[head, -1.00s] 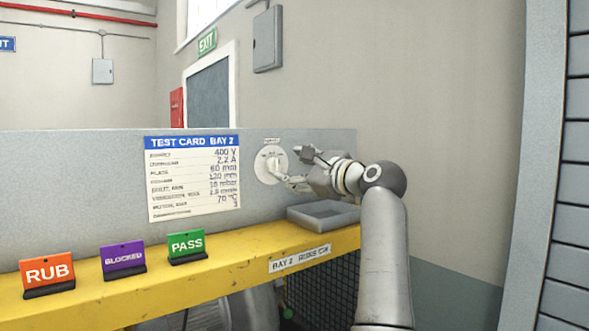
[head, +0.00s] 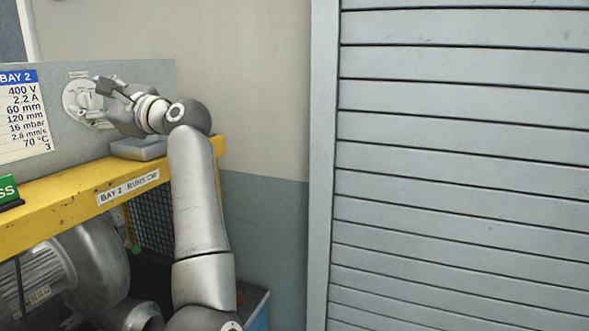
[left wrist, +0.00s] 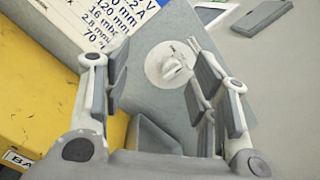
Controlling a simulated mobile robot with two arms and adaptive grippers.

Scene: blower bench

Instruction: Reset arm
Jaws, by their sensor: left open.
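My left gripper (head: 98,100) is at the right end of the grey bench back panel, in front of a round white dial (head: 80,98). In the left wrist view my left gripper (left wrist: 158,82) has its two fingers spread wide with nothing between them. The dial with its raised knob (left wrist: 172,65) shows beyond the fingers, apart from them. In the head view the fingers partly cover the dial. My left arm rises from the bottom of the picture to the panel. My right gripper is in neither view.
The yellow bench edge (head: 70,198) carries a BAY 2 label. A shallow grey tray (head: 138,149) sits beneath the gripper. A test card (head: 20,115) is on the panel at left. A blower (head: 70,270) stands under the bench. A grey slatted shutter (head: 465,160) fills the right.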

